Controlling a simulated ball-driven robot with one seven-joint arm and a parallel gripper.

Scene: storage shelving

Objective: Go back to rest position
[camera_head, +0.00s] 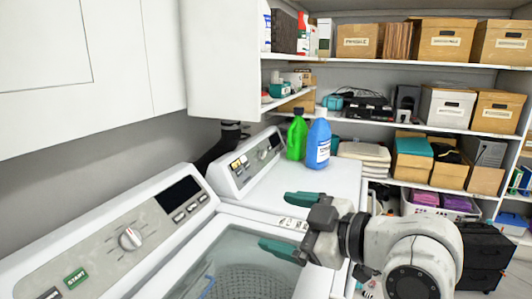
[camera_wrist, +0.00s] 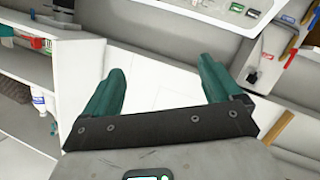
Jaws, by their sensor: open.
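My gripper (camera_head: 288,224) is open with its two teal fingers apart and nothing between them. In the head view it is over the front of the two white machines, with my arm reaching in from the lower right. No object is held.
A washer (camera_head: 105,245) with a glass lid is at front left, and a second white machine (camera_head: 335,180) stands behind it. A green bottle (camera_head: 297,138) and a blue bottle (camera_head: 318,143) stand on it. Shelves (camera_head: 400,128) with boxes line the back; a black drawer unit (camera_head: 485,255) is at right.

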